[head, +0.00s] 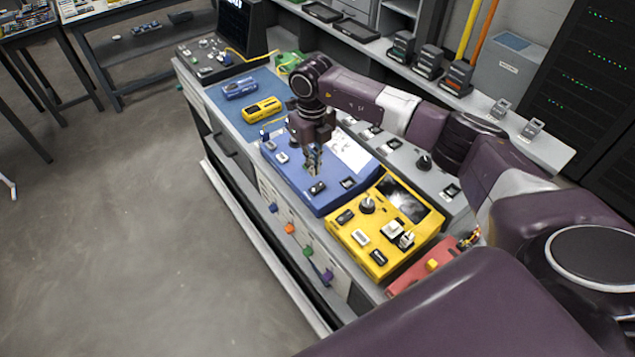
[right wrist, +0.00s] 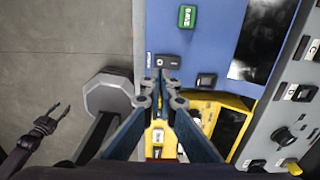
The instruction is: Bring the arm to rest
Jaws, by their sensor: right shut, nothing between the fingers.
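My right arm comes in from the lower right in the head view and reaches over the bench. My right gripper (head: 313,165) points down above the blue device panel (head: 330,203), with its fingers shut and nothing between them. In the right wrist view the fingertips of the right gripper (right wrist: 161,90) are close together in front of the blue panel (right wrist: 195,55). I cannot tell how high the tips are above it. My left gripper (right wrist: 52,121) shows small at the left of the right wrist view, empty, with its fingers apart; it is out of the head view.
A yellow device (head: 395,225) with a screen and knobs sits beside the blue panel, close under my right arm. A small yellow unit (head: 262,110) and a small blue unit (head: 240,89) lie on a blue mat. Dark server racks (head: 580,90) stand at right. The floor at left is open.

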